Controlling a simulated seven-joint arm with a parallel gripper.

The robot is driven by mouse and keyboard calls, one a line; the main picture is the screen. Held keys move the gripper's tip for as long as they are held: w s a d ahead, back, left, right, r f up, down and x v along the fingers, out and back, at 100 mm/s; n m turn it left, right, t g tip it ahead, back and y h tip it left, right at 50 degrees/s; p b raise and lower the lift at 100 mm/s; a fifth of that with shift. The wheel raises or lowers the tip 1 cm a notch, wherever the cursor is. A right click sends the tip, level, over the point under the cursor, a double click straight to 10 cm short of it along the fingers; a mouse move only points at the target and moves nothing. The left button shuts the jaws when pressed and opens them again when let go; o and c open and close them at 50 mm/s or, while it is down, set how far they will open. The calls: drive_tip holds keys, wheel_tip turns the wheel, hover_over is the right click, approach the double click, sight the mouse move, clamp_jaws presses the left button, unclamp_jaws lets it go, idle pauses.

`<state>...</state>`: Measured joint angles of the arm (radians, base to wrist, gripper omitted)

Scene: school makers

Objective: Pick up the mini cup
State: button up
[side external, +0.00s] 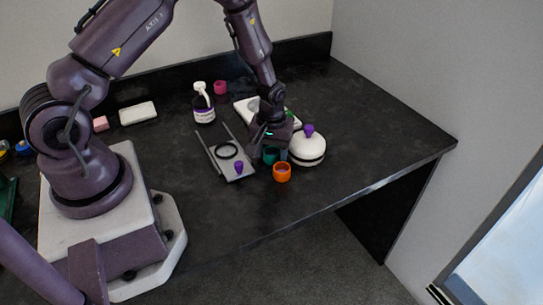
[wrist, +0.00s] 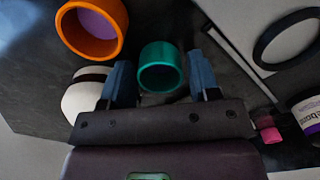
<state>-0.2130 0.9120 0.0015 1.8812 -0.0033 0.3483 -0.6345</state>
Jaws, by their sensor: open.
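Three small cups are in view, and I cannot tell which one the task means by mini cup. The teal cup (side external: 270,156) stands under my gripper (side external: 276,150) in the side view. In the wrist view the teal cup (wrist: 161,77) shows between the two blue fingers of my gripper (wrist: 161,80), which is open with a finger on either side. I see no grip on it. The orange cup (side external: 282,173) stands just in front, and it is at the upper left of the wrist view (wrist: 92,45). The pink cup (side external: 220,88) stands farther back.
A white round jar (side external: 305,153) with a purple knob stands close at the right. A grey tray (side external: 239,177) with a black ring lies at the left. A pump bottle (side external: 204,115) and a white flat item (side external: 244,105) are behind. The counter's right side is clear.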

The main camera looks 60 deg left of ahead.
drive_tip(key=shift+f, duration=0.25)
drive_tip(key=c, duration=0.7)
drive_tip(key=shift+r, duration=0.1)
